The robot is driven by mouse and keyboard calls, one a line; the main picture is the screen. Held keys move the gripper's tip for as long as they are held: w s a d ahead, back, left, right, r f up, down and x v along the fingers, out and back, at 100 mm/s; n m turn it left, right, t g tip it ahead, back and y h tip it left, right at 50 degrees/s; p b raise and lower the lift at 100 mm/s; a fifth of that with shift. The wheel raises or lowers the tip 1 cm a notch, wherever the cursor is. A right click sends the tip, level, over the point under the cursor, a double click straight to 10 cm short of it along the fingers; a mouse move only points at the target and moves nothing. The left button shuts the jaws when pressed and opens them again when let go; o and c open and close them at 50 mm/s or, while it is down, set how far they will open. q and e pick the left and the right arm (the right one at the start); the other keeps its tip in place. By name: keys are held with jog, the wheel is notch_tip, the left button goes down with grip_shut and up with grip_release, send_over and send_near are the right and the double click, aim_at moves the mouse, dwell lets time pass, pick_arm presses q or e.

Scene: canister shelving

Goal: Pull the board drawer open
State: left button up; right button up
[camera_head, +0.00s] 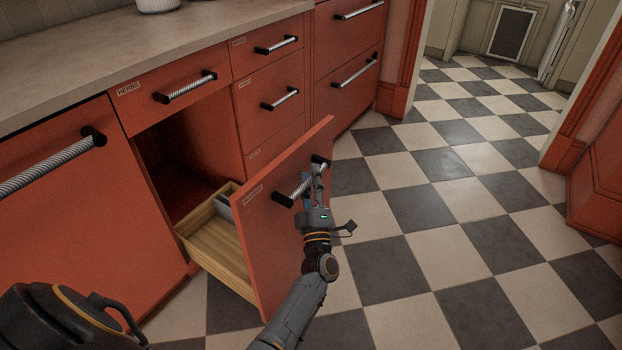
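The board drawer (268,222) stands pulled out of the lower cabinet, with its red front well away from the dark opening. Its wooden box (208,252) shows behind the front, with a greyish thing partly visible inside. A label is on the front, too small to read. The drawer's bar handle (291,194) is silver with black ends. My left gripper (318,172) is at the far end of this handle, its fingers closed around the bar; the fingertips are partly hidden. My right gripper is not in view.
Red cabinets with bar handles line the left, including a drawer labelled HERBS (170,92) above the opening. A pale countertop (150,50) runs above them. The checkered floor (440,210) is clear to the right, up to a doorway with red frames.

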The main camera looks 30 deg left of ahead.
pick_arm(q)
jog(key=v, duration=0.7)
jog(key=shift+s+d, duration=0.15)
jog(key=shift+s, duration=0.05)
dwell(0.4)
